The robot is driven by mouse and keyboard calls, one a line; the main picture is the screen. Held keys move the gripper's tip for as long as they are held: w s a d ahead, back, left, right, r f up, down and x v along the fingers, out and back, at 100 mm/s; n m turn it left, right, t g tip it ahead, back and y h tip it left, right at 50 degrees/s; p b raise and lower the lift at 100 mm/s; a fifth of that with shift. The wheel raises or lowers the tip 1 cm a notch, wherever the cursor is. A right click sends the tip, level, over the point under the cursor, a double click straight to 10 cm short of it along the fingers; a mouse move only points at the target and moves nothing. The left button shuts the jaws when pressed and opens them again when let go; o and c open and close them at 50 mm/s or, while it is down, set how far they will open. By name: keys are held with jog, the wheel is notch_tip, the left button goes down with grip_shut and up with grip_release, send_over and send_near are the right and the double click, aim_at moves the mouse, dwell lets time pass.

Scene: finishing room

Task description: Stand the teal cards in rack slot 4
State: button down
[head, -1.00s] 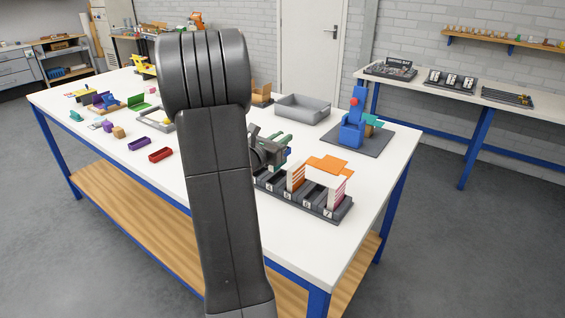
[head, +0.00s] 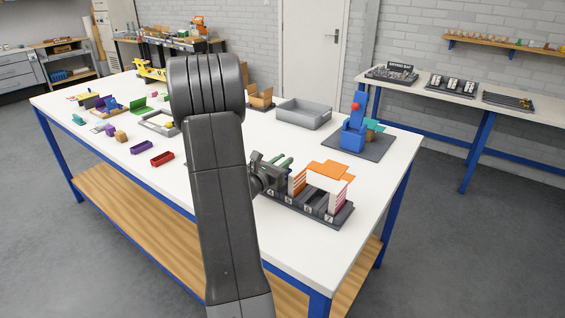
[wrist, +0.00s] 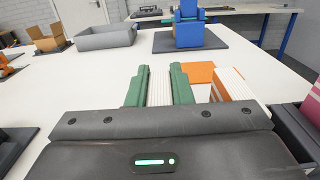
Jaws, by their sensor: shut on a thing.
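My gripper (head: 287,160) is at the left part of the dark slotted rack (head: 330,222), low over or at its slots. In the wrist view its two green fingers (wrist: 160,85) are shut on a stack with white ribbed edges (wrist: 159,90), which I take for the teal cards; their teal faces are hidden. I cannot tell whether the stack is in a slot or which one. Orange cards (head: 298,180) and pink cards (head: 337,202) stand in the rack right of my gripper. My arm hides the rack's left end.
Behind are a grey tray (head: 303,114) and a blue device (head: 352,136) on a dark mat. The table front right of the rack is clear.

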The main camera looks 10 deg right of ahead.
jog(key=shift+f, duration=0.15)
jog(key=c, duration=1.3)
grip_release()
jog(key=shift+r+p, duration=0.3)
jog(key=shift+p, duration=0.1)
jog(key=b+v, duration=0.3)
jog(key=v, duration=0.9)
jog(key=shift+w+d, duration=0.1)
